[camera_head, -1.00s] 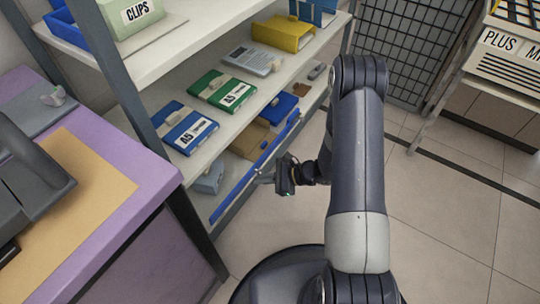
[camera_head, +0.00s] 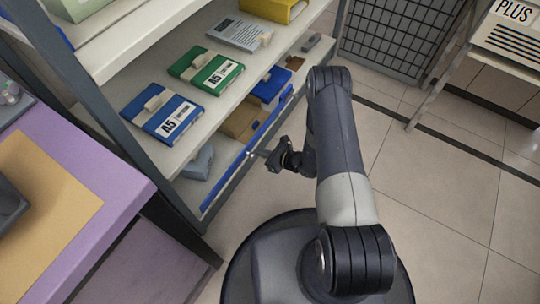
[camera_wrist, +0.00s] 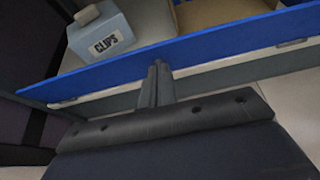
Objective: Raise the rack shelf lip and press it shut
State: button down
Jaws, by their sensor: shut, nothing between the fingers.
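The rack shelf lip (camera_head: 246,154) is a long blue strip along the front edge of the lower rack shelf. In the wrist view the lip (camera_wrist: 215,45) crosses the picture at a slant and stands up in front of the shelf's contents. I cannot tell whether it is fully shut. My gripper (camera_head: 250,154) is shut and empty, at the aisle side of the lip near its middle. In the wrist view my gripper's fingertips (camera_wrist: 159,66) overlap the lip's lower part; touching or just apart, I cannot tell.
A grey-blue clips box (camera_wrist: 100,32) sits behind the lip. Blue (camera_head: 162,118) and green (camera_head: 206,72) A5 packs lie on the shelf above. A purple counter (camera_head: 110,185) stands at the left. The tiled floor (camera_head: 430,190) at the right is clear.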

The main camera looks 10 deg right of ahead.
aim_at(247, 149)
jog(key=shift+b+x, duration=0.45)
jog(key=shift+x, duration=1.55)
